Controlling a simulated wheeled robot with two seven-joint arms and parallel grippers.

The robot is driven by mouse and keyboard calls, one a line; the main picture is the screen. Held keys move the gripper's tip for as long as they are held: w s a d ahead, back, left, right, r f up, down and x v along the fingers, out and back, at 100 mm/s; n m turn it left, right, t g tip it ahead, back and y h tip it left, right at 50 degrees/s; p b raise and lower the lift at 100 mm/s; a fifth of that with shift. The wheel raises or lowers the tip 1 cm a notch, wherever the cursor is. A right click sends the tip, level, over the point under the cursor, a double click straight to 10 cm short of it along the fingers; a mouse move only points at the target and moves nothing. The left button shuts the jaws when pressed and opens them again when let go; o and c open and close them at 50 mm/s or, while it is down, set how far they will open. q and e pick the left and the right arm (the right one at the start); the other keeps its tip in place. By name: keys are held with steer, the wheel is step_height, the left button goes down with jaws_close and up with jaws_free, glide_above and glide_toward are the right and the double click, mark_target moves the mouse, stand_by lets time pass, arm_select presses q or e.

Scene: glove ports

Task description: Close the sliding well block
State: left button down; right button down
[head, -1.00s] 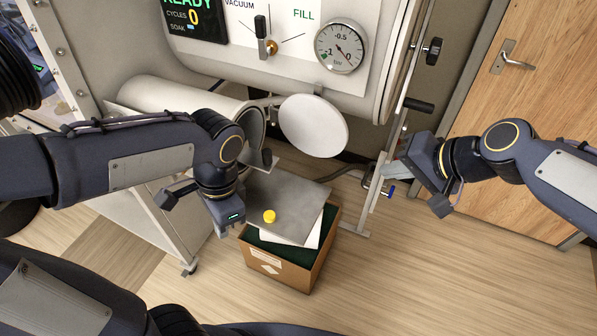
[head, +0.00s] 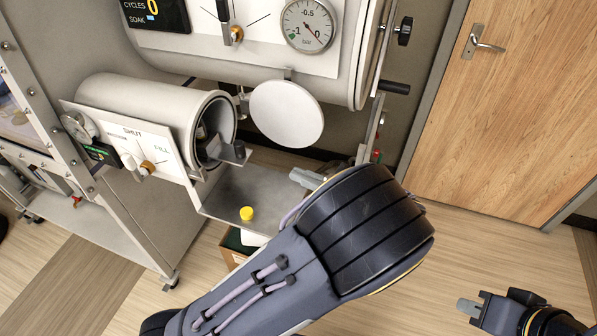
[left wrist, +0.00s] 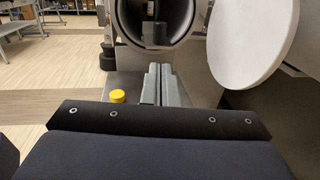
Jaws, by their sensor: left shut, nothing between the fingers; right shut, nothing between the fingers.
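I cannot pick out a thing that is clearly a sliding well block. A dark grey block (head: 232,152) stands at the mouth of the small white cylindrical chamber (head: 160,105); it also shows in the left wrist view (left wrist: 155,34). The chamber's round white door (head: 287,113) stands open to the right; it also shows in the left wrist view (left wrist: 253,40). A metal shelf (head: 225,195) below the mouth carries a yellow cap (head: 247,213). My left gripper (head: 302,178), shut and empty, is over the shelf's right side, apart from the block. My right gripper (head: 468,306), shut and empty, is low at right.
A larger chamber with a dial gauge (head: 308,25) stands behind. Below the shelf is a cardboard box (head: 233,257), partly hidden by my left arm. A wooden door (head: 490,120) is at the right. The floor (head: 440,265) between is clear.

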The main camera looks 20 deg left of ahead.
arm_select(q)
steer(key=p, duration=0.2)
glide_toward(213, 145)
steer(key=shift+w+d, duration=0.55)
steer(key=shift+d, duration=0.15)
steer(key=shift+r, duration=0.1)
steer(key=x, duration=0.2)
steer(key=s+p+x, duration=0.1)
steer(key=x, duration=0.5)
steer(key=shift+s+a, duration=0.2)
steer(key=shift+a, duration=0.05)
steer(key=shift+d, duration=0.1)
